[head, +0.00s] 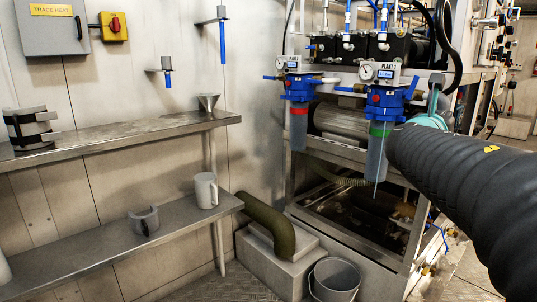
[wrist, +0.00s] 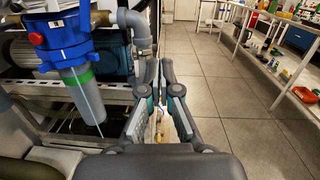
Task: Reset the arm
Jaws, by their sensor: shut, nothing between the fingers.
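My gripper (wrist: 159,76) is shut and empty in the wrist view, its two fingers pointing away over the floor. In the head view my arm, in a black ribbed sleeve, reaches in from the right. Its teal wrist end, with a grey finger part, shows just right of the PLANT 1 filter housing (head: 382,108). Most of the gripper is hidden there behind the sleeve.
A second filter housing with a red band (head: 299,95) hangs on the machine frame. Two wall shelves (head: 120,130) are at left, with a white mug (head: 206,190). A bucket (head: 335,279) stands on the floor. The tiled floor (wrist: 215,110) is clear towards a workbench (wrist: 270,45).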

